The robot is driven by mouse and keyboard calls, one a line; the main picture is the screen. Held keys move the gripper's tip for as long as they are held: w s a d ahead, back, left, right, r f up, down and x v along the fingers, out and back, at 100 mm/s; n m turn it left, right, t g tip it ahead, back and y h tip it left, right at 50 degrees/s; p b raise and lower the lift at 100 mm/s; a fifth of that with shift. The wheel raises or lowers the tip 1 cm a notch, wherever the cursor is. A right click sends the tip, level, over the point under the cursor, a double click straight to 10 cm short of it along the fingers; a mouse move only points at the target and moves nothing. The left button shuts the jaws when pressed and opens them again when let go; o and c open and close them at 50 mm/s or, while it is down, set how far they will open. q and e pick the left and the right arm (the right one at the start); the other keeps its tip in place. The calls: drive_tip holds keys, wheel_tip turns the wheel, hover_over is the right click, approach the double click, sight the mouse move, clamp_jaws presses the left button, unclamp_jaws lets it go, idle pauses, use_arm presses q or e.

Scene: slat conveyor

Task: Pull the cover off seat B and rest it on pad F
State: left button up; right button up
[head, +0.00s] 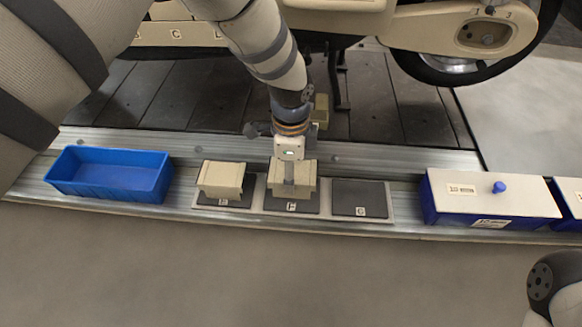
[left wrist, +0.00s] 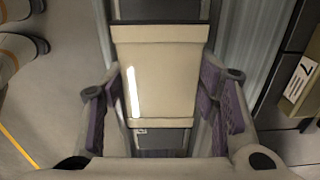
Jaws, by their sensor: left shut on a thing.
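My left gripper (head: 289,178) points down over pad F (head: 291,206) and is shut on a beige block-shaped cover (head: 306,175). In the left wrist view the cover (left wrist: 160,75) lies between the two purple-padded fingers. The cover is upright and lies over the dark pad with the F label showing in front. It looks at or very close to the pad's surface; I cannot tell whether it touches. Seat B is hidden or too small to pick out; small letters show on the beige vehicle panel (head: 175,33) at the top. My right gripper is out of view.
A similar beige cover (head: 222,178) stands on pad E to the left. Pad G (head: 359,195) to the right is bare. An empty blue bin (head: 110,176) is at far left; a blue box with a beige lid (head: 492,193) is at right. A metal rail runs beneath them.

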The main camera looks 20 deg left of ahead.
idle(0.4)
use_arm(q)
drive_tip(key=shift+f+b, duration=0.3)
drive_tip(key=shift+f, duration=0.6)
drive_tip(key=shift+f, duration=0.5)
idle(1.0)
drive_tip(key=o, duration=1.4)
